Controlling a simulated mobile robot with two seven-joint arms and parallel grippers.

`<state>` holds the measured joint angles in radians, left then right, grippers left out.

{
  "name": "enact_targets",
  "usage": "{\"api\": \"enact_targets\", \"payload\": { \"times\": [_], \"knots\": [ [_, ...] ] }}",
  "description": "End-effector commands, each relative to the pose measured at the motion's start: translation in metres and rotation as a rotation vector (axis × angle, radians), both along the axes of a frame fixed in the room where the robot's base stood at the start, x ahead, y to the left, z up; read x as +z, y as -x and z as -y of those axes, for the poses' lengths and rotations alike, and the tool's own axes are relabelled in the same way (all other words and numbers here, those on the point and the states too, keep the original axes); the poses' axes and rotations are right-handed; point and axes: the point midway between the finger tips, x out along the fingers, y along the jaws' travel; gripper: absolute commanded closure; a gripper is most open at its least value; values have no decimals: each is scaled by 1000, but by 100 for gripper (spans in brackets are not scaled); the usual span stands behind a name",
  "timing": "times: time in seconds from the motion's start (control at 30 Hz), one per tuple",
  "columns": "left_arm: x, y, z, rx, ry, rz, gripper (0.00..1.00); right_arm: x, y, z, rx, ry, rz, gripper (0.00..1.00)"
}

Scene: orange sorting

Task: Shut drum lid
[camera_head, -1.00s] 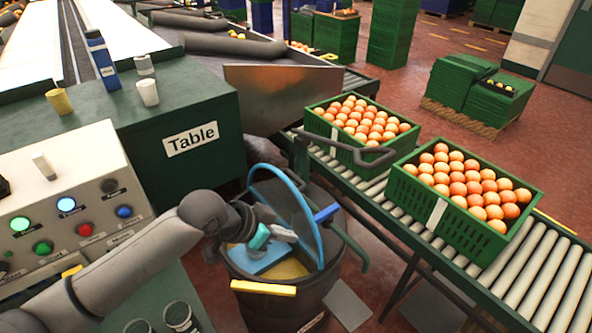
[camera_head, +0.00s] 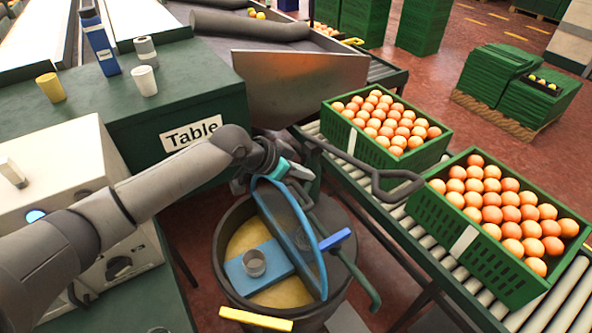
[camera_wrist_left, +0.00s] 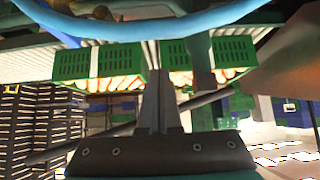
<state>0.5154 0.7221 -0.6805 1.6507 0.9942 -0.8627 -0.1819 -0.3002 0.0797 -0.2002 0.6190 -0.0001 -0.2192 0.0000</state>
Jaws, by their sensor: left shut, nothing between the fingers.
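The dark drum (camera_head: 221,262) stands on the floor beside the conveyor. Its lid (camera_head: 288,232), with a light-blue rim, stands steeply raised across the drum's opening. The left half of the opening is uncovered and shows a yellowish inside. My left gripper (camera_head: 301,172) is shut and empty, at the far upper edge of the lid; whether it touches the rim I cannot tell. In the left wrist view its closed fingers (camera_wrist_left: 160,100) point ahead, and the blue lid rim (camera_wrist_left: 150,32) arcs across the top. My right gripper is not in view.
A blue block (camera_head: 245,277) with a metal cup (camera_head: 254,263) shows in the drum's opening. Two green crates of oranges (camera_head: 470,255) (camera_head: 420,158) stand on the roller conveyor (camera_head: 545,315) at right. The green table (camera_head: 215,95) is behind left. A dark handle-like bar (camera_head: 395,190) juts by the crates.

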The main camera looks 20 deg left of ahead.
Motion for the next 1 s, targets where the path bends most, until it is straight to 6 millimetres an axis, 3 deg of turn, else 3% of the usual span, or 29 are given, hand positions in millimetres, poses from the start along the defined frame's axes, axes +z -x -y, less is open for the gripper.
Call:
{"api": "enact_targets", "payload": {
  "times": [0.3,0.6,1.0],
  "knots": [
    [-39,-30,25,0,0,0,100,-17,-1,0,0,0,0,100],
    [-41,-1,0,-1,-3,0,100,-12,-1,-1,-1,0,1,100],
    [-41,3,-2,0,-1,1,100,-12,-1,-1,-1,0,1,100]
  ]
}}
